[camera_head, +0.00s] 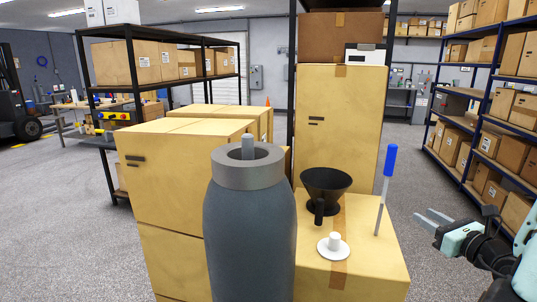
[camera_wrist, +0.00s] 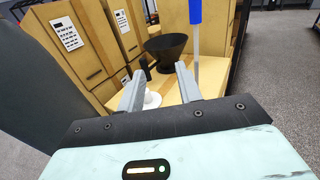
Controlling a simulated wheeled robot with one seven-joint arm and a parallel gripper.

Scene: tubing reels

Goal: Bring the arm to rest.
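My gripper (camera_head: 424,214) is at the right of the head view, in the air to the right of the cardboard box (camera_head: 366,269). Its two grey fingers are spread apart, with nothing between them. In the wrist view my gripper (camera_wrist: 159,69) also shows open and empty. A black cone-shaped cup (camera_head: 326,187), a white disc with a knob (camera_head: 333,247) and an upright blue-topped rod (camera_head: 385,185) stand on the box, apart from the fingers. In the wrist view the fingers partly cover the white disc (camera_wrist: 152,100).
A large dark grey bottle-shaped body (camera_head: 249,235) with a grey ring stands in the front middle. Tall stacked cartons (camera_head: 170,185) are behind it to the left. A blue shelf rack (camera_head: 480,125) with boxes is at the right. Grey floor (camera_head: 410,165) is clear between box and rack.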

